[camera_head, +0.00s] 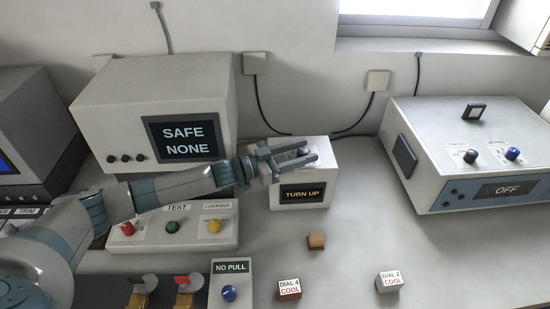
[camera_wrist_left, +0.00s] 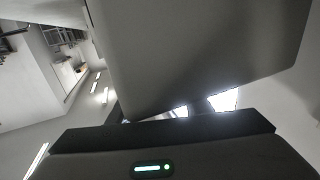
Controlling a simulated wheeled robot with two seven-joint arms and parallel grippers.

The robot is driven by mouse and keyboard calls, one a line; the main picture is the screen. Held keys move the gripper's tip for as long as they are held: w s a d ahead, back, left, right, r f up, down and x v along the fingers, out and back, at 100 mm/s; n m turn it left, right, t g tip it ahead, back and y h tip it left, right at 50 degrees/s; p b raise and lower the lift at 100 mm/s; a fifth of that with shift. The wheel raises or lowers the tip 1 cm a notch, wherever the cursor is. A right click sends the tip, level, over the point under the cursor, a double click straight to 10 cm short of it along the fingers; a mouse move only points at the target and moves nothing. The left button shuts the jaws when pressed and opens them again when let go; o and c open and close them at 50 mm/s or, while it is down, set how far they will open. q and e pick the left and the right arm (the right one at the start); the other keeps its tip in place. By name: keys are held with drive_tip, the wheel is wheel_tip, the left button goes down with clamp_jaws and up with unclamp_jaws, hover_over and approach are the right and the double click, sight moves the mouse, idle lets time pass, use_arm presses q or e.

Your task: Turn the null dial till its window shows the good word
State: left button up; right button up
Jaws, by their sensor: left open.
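A small white box (camera_head: 318,165) stands in the middle of the bench, and its dark window (camera_head: 303,193) reads TURN UP. I take it to be the null dial's box, but no null label is readable. My left gripper (camera_head: 312,150) reaches in from the left over the top of this box. Its two fingers are apart, and something small and dark shows between them, perhaps the dial's knob. I cannot tell whether the fingers touch it. The left wrist view shows mostly large grey surfaces and no clear dial. My right gripper is not in view.
A monitor (camera_head: 90,110) reading SAFE NONE stands behind my left arm. A panel with colored buttons (camera_head: 129,240) lies in front of it. A box with a display reading OFF (camera_head: 423,172) is at right. A NO PULL box (camera_head: 230,293) and small blocks (camera_head: 317,240) sit in front.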

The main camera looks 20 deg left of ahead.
use_arm(q)
drive_tip(key=b+v, duration=0.1)
drive_tip(key=v, duration=0.3)
drive_tip(key=b+v, duration=0.1)
drive_tip(key=v, duration=0.4)
drive_tip(key=shift+a+f+b, duration=0.1)
drive_tip(key=shift+f+b, duration=0.1)
drive_tip(key=shift+b, duration=0.2)
drive_tip(key=b+v, duration=0.2)
drive_tip(key=v, duration=0.6)
drive_tip(key=shift+r, duration=0.2)
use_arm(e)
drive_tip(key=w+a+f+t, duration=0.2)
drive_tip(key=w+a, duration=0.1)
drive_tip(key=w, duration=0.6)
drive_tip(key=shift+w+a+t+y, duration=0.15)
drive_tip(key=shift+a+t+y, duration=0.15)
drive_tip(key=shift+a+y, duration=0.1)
